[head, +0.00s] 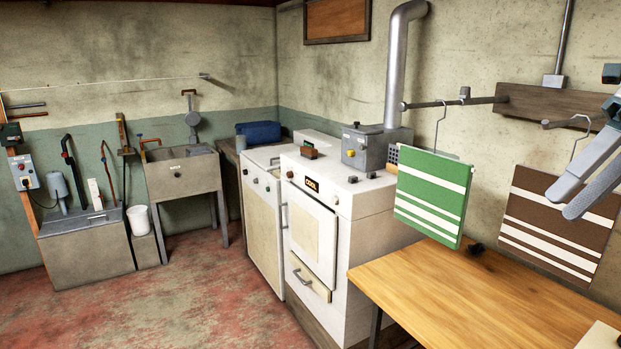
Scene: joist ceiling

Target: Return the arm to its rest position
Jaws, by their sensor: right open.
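My right gripper (578,201) is at the right edge of the head view. Its two grey fingers point down and to the left, with nothing visible between them. It is in front of a brown cloth with white stripes (560,222), which hangs from a hook on a wall bar, and hides part of it. Whether it touches the cloth cannot be told. A green cloth with white stripes (432,190) hangs from another bar to the left, apart from the gripper. My left gripper is not in view.
A wooden table (450,290) stands below the cloths, with a small dark object (476,249) near its back edge. A white stove (335,215) stands left of it. A stone sink (182,176) is farther back. The reddish floor (190,300) at lower left is clear.

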